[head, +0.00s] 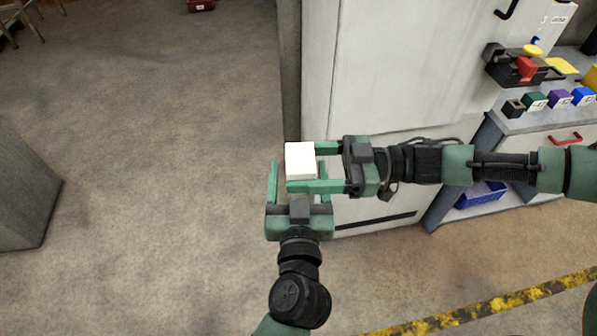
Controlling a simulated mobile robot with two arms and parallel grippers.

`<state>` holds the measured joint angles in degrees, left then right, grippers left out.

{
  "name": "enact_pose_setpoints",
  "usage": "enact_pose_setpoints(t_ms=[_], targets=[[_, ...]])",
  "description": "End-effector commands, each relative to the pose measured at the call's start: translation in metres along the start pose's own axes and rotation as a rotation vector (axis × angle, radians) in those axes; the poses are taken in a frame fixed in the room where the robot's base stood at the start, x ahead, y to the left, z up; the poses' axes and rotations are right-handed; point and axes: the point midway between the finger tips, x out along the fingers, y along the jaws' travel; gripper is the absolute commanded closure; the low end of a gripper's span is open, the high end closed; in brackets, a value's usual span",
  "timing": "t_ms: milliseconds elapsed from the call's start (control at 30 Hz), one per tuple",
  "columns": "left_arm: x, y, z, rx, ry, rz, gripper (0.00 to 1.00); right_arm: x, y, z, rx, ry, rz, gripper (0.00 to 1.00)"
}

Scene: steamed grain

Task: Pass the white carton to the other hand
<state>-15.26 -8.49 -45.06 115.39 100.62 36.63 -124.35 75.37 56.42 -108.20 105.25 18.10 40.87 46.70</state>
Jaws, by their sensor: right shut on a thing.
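The white carton (300,160) is held up in the air near the middle of the head view. My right gripper (314,167) reaches in from the right and is shut on the carton, one finger on its far side and one on its near side. My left gripper (298,178) comes up from below, with its fingers pointing away from me. Its left finger stands beside the carton with a small gap, so it looks open around the carton's lower part. Its other finger is partly hidden behind my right gripper.
A large white cabinet (405,70) stands just behind my grippers. A grey workbench (545,121) with small coloured boxes is at the right, with a blue bin (481,195) below. A grey block (22,190) stands at the left edge. The floor between is clear.

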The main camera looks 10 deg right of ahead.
Motion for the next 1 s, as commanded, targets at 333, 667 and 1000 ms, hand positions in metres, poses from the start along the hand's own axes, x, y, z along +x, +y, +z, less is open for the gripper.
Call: enact_pose_setpoints(t_ms=[333, 667, 1000], targets=[[0.0, -0.001, 0.0, 0.0, 0.0, -0.001, 0.99, 0.0, 0.0, -0.001, -0.001, 0.001, 0.0, 0.9], [0.0, 0.0, -0.001, -0.001, 0.002, -0.001, 1.0, 0.0, 0.0, 0.0, 0.0, 0.0, 0.0, 0.11], [0.0, 0.0, -0.001, -0.001, 0.002, 0.0, 1.0, -0.026, 0.001, 0.001, 0.0, -0.001, 0.006, 0.11]])
